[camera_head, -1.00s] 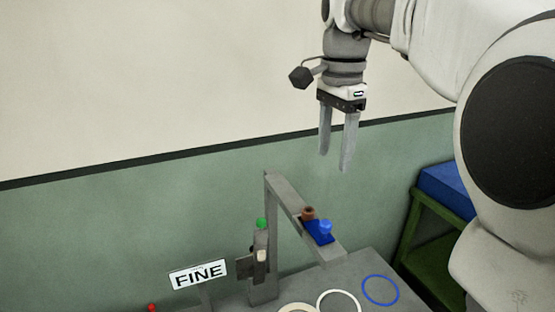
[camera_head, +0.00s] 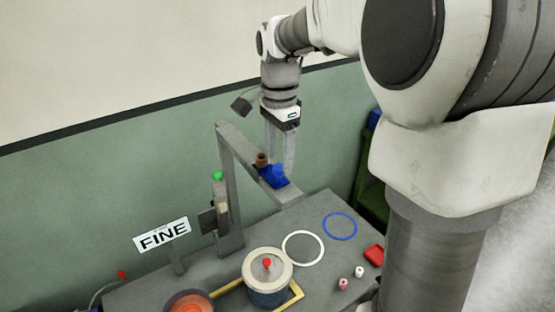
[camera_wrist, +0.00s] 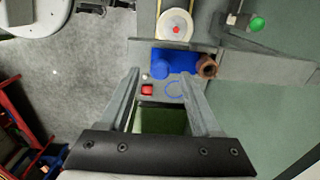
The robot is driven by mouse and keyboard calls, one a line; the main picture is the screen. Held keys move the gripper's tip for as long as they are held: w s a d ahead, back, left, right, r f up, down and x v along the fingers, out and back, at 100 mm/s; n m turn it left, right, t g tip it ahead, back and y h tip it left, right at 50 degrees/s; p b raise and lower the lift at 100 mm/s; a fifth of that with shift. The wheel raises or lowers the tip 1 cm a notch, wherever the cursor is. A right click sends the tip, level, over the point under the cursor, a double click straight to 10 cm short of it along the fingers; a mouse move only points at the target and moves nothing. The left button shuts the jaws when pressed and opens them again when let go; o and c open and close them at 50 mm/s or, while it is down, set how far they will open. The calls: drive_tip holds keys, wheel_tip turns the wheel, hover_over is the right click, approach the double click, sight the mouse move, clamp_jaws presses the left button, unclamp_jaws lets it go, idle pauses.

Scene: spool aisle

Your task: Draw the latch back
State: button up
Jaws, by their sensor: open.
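A blue latch block (camera_head: 273,178) sits on the grey overhead arm of a post (camera_head: 230,170). It also shows in the wrist view (camera_wrist: 183,60), with a rounded blue knob (camera_wrist: 160,69) at its left end. A brown round piece (camera_head: 262,159) stands beside the block, and at its right end in the wrist view (camera_wrist: 207,66). My gripper (camera_head: 279,164) is open and empty, pointing down at the latch. In the wrist view the blue knob lies just past the gap between my fingertips (camera_wrist: 159,80). In the head view my fingers partly hide the latch, and contact cannot be told.
Below on the grey bench (camera_head: 318,265) are a spool with a red knob (camera_head: 267,268), a white ring (camera_head: 302,248), a blue ring (camera_head: 340,227) and a red block (camera_head: 374,255).

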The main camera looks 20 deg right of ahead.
drive_tip(key=shift+f, duration=1.15)
clamp_jaws()
drive_tip(key=shift+r, duration=0.1)
idle(0.5)
